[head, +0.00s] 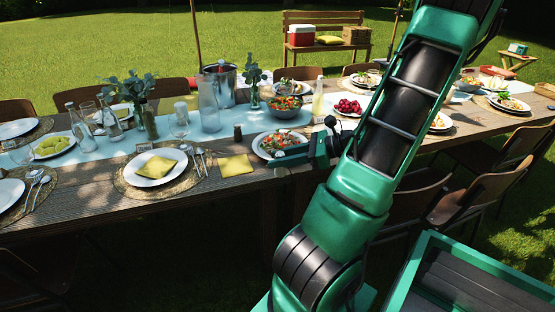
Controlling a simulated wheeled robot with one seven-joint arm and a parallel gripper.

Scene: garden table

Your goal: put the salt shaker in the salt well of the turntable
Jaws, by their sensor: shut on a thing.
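My gripper (281,163) reaches left from my green arm, over the near edge of the long table (95,208), in front of a plate of salad (272,139). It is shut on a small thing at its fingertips. That thing is mostly hidden and too small here to tell whether it is the salt shaker. A small dark shaker or mill (238,132) stands upright on the table to the left of the gripper, apart from it. I cannot make out the turntable or its salt well; my arm covers part of the table to the right.
A yellow napkin (235,166) and a plate setting (157,167) lie left of the gripper. Behind stand a glass carafe (209,106), a salad bowl (285,107) and a pale bottle (318,97). Chairs (482,200) line the near right side.

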